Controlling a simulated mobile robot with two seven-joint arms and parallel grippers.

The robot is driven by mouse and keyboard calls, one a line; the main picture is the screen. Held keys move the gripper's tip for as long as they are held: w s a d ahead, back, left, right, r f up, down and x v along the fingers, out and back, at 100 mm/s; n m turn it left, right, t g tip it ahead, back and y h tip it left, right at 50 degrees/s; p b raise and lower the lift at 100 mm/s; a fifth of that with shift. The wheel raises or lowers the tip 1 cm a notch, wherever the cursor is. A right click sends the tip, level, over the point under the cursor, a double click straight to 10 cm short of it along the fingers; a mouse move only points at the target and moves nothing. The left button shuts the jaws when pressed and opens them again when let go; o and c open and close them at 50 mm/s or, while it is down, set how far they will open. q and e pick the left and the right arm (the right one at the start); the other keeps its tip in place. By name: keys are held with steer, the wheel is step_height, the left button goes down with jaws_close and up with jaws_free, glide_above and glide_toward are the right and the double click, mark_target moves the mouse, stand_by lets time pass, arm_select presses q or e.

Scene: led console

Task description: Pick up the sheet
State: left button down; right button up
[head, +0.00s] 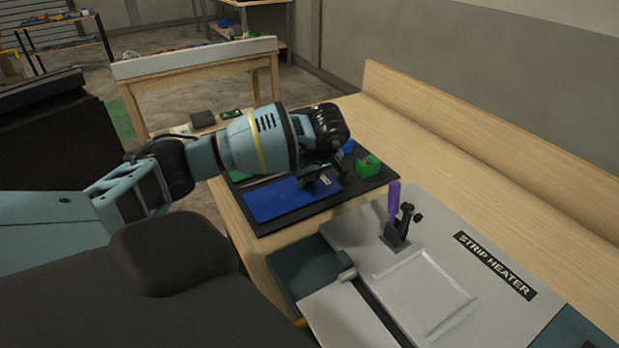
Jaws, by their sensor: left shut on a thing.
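The blue sheet (278,203) is a flat rectangle over the dark mat (345,202) on the wooden bench, in the middle of the head view. My left gripper (317,184) reaches in from the left and is shut on the sheet near its right end. The fingertips are dark and partly hidden by the wrist, so the exact grip is hard to see. I cannot tell whether the sheet is lifted off the mat. My right gripper is out of view.
A green block (369,166) sits on the mat's right side. The strip heater (445,245) with a purple-handled clamp (394,205) stands nearer and to the right. A raised wooden board (480,130) edges the bench. Bare bench top lies behind the mat.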

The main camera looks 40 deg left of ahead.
arm_select(q)
steer(key=shift+r, duration=0.15)
steer(key=shift+r, duration=0.25)
steer(key=r, duration=0.2)
steer(key=shift+s+r, duration=0.25)
steer(key=shift+r, duration=0.15)
steer(key=s, duration=0.5)
steer(key=s+d, duration=0.1)
steer(key=s, duration=0.3)
steer(key=s+d+r+b, duration=0.1)
steer(key=s, duration=0.4)
steer(key=shift+s+r, duration=0.1)
steer(key=shift+s, duration=0.2)
steer(key=shift+s+r, duration=0.1)
steer(key=shift+s, duration=0.3)
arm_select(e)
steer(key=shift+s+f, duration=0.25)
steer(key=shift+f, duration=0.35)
